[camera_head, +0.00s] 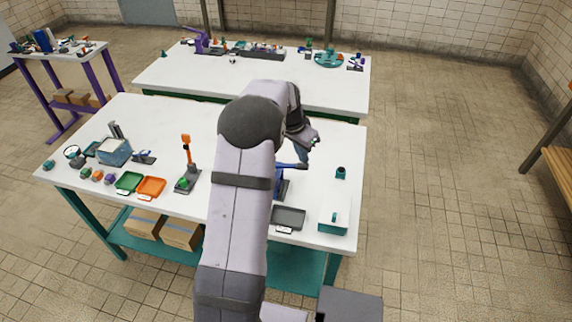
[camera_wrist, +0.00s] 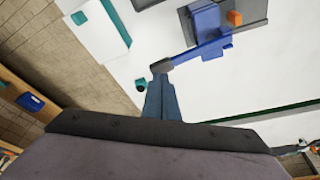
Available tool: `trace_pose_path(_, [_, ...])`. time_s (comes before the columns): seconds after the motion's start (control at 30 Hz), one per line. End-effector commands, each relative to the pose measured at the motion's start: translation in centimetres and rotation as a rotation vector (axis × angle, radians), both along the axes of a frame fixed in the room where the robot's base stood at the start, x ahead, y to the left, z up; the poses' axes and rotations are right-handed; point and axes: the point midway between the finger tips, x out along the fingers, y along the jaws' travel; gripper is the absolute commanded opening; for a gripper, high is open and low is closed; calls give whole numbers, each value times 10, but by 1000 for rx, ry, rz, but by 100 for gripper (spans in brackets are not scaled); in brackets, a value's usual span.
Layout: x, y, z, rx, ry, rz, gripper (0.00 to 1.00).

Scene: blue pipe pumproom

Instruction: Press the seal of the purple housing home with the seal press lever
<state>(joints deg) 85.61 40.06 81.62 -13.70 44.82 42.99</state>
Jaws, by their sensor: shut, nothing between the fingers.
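A blue press (camera_head: 281,183) stands on the near table, partly hidden behind my arm. In the wrist view the blue press (camera_wrist: 203,17) sits on a grey base, and its blue lever (camera_wrist: 196,51) reaches out to a dark grip (camera_wrist: 161,66). My gripper (camera_wrist: 160,82) is shut and empty, with its fingertips at or just above this grip; contact is unclear. My gripper also shows in the head view (camera_head: 302,157). A small purple piece (camera_head: 110,179) lies at the table's left; I cannot tell if it is the purple housing. No purple shows in the press.
A black stand with an upright orange lever (camera_head: 187,150) is left of my arm. Green (camera_head: 129,181) and orange (camera_head: 151,187) trays are further left. A grey tray (camera_head: 289,213), a teal-and-white box (camera_head: 335,218) and a small teal cylinder (camera_head: 340,172) are at right.

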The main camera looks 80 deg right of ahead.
Motion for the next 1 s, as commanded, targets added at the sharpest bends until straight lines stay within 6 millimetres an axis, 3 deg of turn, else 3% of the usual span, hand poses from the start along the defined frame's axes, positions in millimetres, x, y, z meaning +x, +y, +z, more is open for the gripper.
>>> trace_pose_path(0.63, [0, 0, -1, 0, 0, 0, 0])
trace_pose_path(1.0, [0, 0, -11, 0, 0, 0, 0])
